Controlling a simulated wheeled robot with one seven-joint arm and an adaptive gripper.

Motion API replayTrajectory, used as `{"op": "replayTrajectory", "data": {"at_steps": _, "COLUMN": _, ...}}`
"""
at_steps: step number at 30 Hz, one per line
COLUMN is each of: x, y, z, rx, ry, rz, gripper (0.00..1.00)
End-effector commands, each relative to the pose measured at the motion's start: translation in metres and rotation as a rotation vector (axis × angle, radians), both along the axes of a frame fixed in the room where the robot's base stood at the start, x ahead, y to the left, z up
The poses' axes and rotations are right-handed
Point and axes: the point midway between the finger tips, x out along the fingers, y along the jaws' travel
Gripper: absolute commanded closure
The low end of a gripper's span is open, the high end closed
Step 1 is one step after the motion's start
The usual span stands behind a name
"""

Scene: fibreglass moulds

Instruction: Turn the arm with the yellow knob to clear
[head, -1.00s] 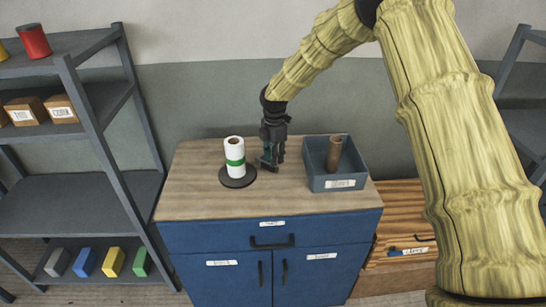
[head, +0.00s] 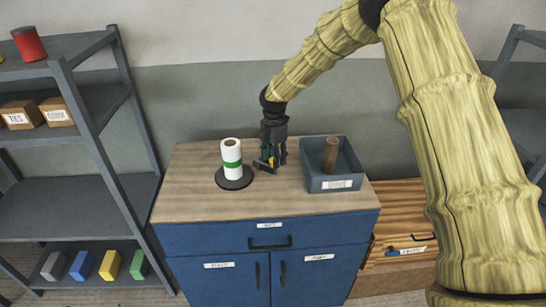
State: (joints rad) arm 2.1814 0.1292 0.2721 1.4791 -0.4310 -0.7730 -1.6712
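I cannot make out an arm with a yellow knob for certain. A small yellow speck shows at my gripper (head: 270,162), too small to identify. My gripper points down, low over or at the wooden top of the blue cabinet (head: 185,200), just right of a white roll (head: 231,170). The roll has a green band and stands upright on a round black base (head: 234,183). The gripper's dark fingers are small and overlap, so I cannot tell whether they are open or hold anything.
A grey-blue bin (head: 336,184) with a brown tube (head: 330,154) in it stands right of my gripper. A shelf rack (head: 75,190) with coloured blocks stands at the left. A wooden crate (head: 400,225) is right of the cabinet. The cabinet top's front is clear.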

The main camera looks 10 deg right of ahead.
Motion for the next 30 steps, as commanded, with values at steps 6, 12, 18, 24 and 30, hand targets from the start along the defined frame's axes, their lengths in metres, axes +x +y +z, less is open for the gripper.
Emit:
{"op": "replayTrajectory", "data": {"at_steps": 6, "x": -0.001, "y": 0.001, "z": 0.001, "rx": 0.0, "ry": 0.001, "rz": 0.0, "gripper": 0.54}}
{"op": "replayTrajectory", "data": {"at_steps": 12, "x": 0.0, "y": 0.001, "z": 0.019, "rx": 0.001, "ry": 0.0, "rz": 0.0, "gripper": 0.54}}
{"op": "replayTrajectory", "data": {"at_steps": 18, "x": 0.0, "y": 0.0, "z": 0.055, "rx": 0.001, "ry": -0.002, "rz": 0.0, "gripper": 0.54}}
{"op": "replayTrajectory", "data": {"at_steps": 24, "x": 0.0, "y": 0.0, "z": 0.09, "rx": 0.001, "ry": 0.0, "rz": 0.0, "gripper": 0.54}}
{"op": "replayTrajectory", "data": {"at_steps": 30, "x": 0.0, "y": 0.0, "z": 0.112, "rx": 0.001, "ry": 0.0, "rz": 0.0, "gripper": 0.54}}
